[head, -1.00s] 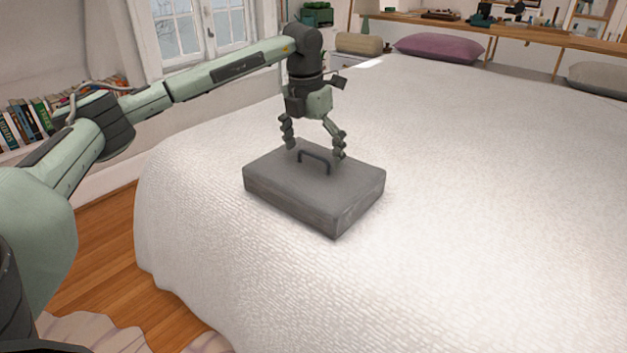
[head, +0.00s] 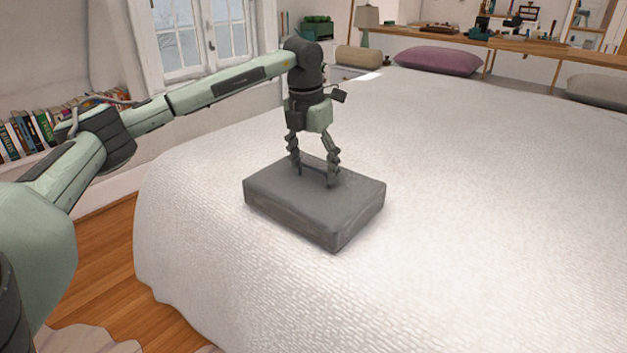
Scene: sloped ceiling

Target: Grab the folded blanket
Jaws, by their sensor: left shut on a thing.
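My right gripper is not in view.
The wide white bed (head: 480,200) has free room right of and in front of the blanket. A purple pillow (head: 437,60) and a tan cushion (head: 358,56) are at the far side. Books (head: 25,135) stand at the left by the window.

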